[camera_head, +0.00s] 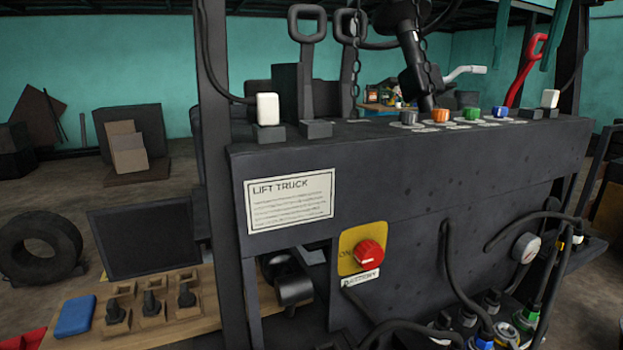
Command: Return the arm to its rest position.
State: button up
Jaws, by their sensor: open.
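My gripper is not in view, and I cannot make out any part of my arm for certain. The stripped forklift's dark front panel (440,180) fills the middle and right of the view. It carries a white "LIFT TRUCK" plate (289,200). A red knob (369,253) sits on a yellow "ON" plate (349,237) with a "BATTERY" label below it.
Coloured knobs, including an orange one (440,116), line the panel's top. A red lever (527,68) rises at right. Chains (356,60) hang in front. Cables and gauges crowd the lower right. A wooden bench (185,312) bears a blue box (75,316).

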jog(key=s+d+f+g, duration=0.1)
jog(key=s+d+f, duration=0.1)
jog(key=s+f, duration=0.6)
jog(key=s+d+f+g+y, duration=0.1)
jog(key=s+f, duration=0.8)
jog(key=f, duration=1.3)
jog(key=s+d+f+g+y, duration=0.1)
jog(key=s+d+f, duration=0.2)
jog(key=s+f, duration=0.6)
notch_tip(320, 180, down, 6)
jog(key=shift+s+f+g, duration=0.2)
jog(key=shift+g, duration=0.2)
